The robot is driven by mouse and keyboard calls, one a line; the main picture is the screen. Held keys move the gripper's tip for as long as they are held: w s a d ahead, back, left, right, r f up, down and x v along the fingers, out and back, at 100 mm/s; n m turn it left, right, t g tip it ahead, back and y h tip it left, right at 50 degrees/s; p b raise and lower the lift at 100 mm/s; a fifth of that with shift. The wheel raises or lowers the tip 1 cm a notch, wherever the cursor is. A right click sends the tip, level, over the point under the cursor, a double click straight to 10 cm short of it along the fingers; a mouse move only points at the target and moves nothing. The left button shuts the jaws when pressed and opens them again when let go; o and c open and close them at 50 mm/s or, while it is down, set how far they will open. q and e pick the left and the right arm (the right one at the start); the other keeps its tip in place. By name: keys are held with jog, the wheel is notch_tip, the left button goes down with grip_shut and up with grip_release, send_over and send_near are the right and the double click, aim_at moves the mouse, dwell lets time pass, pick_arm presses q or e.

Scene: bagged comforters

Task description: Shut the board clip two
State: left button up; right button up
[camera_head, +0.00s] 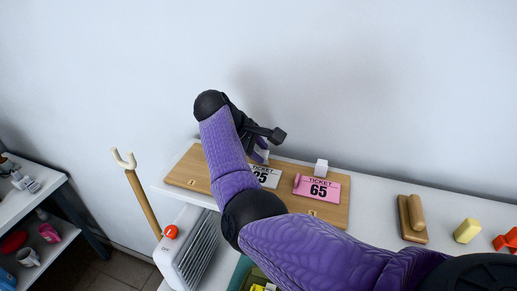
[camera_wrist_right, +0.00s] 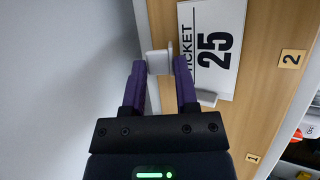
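The wooden board (camera_head: 182,173) lies on a white shelf against the wall. A white ticket marked 25 (camera_head: 266,177) lies on it and shows large in the right wrist view (camera_wrist_right: 214,45), level with the label 2 (camera_wrist_right: 291,59). A white clip (camera_wrist_right: 158,62) stands at that ticket's edge. My right gripper (camera_head: 262,144) is over this clip, its two purple fingers (camera_wrist_right: 159,75) apart on either side of it. I cannot tell whether they touch it. A smaller white piece (camera_wrist_right: 207,98) is beside the right finger. My left gripper is not in view.
A pink ticket marked 65 (camera_head: 318,189) with a white clip (camera_head: 321,168) is right of ticket 25. A wooden block (camera_head: 412,220), a yellow block (camera_head: 467,230) and an orange object (camera_head: 507,240) stand farther right. A heater (camera_head: 188,247) and a wooden pole (camera_head: 143,201) are at left.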

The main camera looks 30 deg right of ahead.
grip_shut()
